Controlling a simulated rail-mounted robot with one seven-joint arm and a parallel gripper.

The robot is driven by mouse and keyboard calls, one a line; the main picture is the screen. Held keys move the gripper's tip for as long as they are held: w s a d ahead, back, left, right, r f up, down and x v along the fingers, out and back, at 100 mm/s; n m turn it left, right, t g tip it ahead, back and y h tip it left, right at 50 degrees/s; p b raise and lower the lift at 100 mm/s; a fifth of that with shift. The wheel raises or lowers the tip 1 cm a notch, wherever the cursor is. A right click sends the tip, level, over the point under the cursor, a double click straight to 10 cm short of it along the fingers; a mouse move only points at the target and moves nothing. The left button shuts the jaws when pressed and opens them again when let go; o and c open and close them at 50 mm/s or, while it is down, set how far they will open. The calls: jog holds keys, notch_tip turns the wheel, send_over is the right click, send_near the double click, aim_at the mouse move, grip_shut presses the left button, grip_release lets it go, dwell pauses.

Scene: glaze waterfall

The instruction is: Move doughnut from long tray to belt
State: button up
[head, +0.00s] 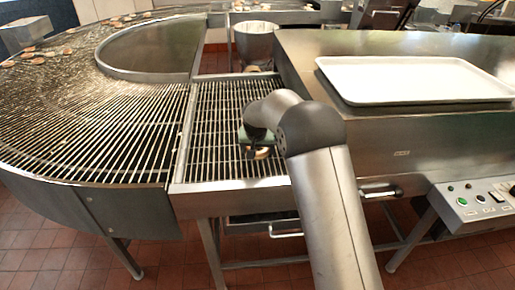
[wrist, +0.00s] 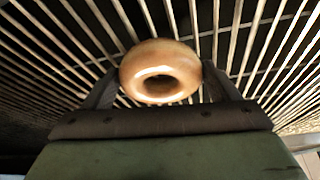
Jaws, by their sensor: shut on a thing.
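A glazed golden doughnut (wrist: 161,55) is held between the two fingers of my gripper (wrist: 160,85) in the wrist view. Bars of the wire belt (head: 228,100) show behind it. In the head view my gripper (head: 257,150) is over the near end of the straight belt section, and my arm hides most of it. A bit of the doughnut shows under it (head: 258,154). I cannot tell whether the doughnut touches the bars. The long white tray (head: 415,78) lies empty on the steel counter at right.
The belt curves away at left (head: 90,120), with several doughnuts (head: 38,60) at its far left. A metal bucket (head: 255,42) stands behind the straight section. A control panel (head: 478,200) sits at lower right. The belt around my gripper is clear.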

jog(key=shift+f, duration=0.15)
jog(key=o, duration=0.9)
jog(key=shift+r, duration=0.3)
jog(key=b+v, duration=0.1)
jog(key=v, duration=1.1)
jog(key=s+d+r+g, duration=0.2)
jog(key=s+d, duration=1)
jog(key=s, duration=0.3)
jog(key=s+d+f, duration=0.2)
jog(key=s, duration=0.6)
jog(key=s+d+f+g, duration=0.1)
jog(key=s+d, duration=0.1)
jog(key=s, duration=0.6)
jog(key=s+d+f+g, duration=0.1)
jog(key=s+d+f, duration=0.1)
jog(key=s, duration=0.6)
jog(key=shift+d+f+n, duration=0.3)
jog(key=shift+d, duration=0.05)
